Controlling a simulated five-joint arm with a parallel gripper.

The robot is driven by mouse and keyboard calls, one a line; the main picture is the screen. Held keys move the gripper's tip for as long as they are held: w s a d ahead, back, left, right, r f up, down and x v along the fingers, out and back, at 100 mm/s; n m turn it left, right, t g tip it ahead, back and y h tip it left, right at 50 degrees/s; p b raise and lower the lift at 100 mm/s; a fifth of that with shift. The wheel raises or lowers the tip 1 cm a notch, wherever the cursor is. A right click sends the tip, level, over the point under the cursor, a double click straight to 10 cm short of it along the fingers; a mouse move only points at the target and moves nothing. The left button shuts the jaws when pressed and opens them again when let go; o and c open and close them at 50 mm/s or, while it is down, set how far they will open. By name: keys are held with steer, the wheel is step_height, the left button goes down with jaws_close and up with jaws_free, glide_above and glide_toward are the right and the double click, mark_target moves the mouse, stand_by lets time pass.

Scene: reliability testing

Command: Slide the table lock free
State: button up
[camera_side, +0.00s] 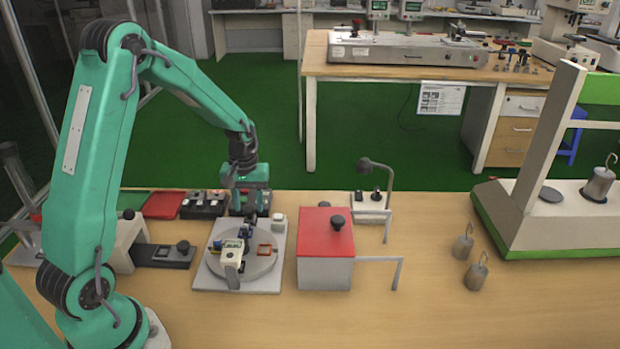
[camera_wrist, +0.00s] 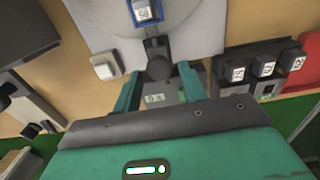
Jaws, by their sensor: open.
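The round grey turntable (camera_side: 265,270) lies on a white square base plate (camera_side: 205,280). My gripper (camera_side: 249,210) points down at the plate's far edge. In the wrist view its two teal fingers (camera_wrist: 158,78) are open, one on each side of a dark rounded knob (camera_wrist: 157,66), likely the table lock, at the turntable's rim. The fingers look apart from the knob, but contact is hard to judge. A grey block with a green-marked label (camera_wrist: 155,99) shows between the fingers. The side view hides the knob behind my gripper.
A blue-framed piece (camera_wrist: 146,11) and an orange frame (camera_side: 264,250) sit on the turntable, with a white upright device (camera_side: 231,258) at its front. A white button block (camera_side: 279,222) is close right of my gripper. A red-topped box (camera_side: 326,235) stands further right. Dark labelled blocks (camera_side: 203,205) lie left.

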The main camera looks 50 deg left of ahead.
mark_target(249, 208)
steer(key=shift+r, duration=2.15)
steer(key=shift+s+d+r, duration=0.1)
steer(key=shift+d+r, duration=0.1)
steer(key=shift+r, duration=0.15)
steer(key=s+d+r+m+t, duration=0.35)
steer(key=s+d+r, duration=0.35)
steer(key=r, duration=0.4)
steer(key=s+d+r+m+t, duration=0.1)
steer(key=s+d+r+m, duration=0.1)
steer(key=s, duration=0.3)
steer(key=s+d+r+m+t, duration=0.1)
steer(key=s+d+r+m, duration=0.1)
steer(key=s+d, duration=0.3)
steer(key=shift+s+r+m, duration=0.15)
steer(key=shift+s+m, duration=0.1)
steer(key=shift+m, duration=0.5)
steer(key=shift+d, duration=0.1)
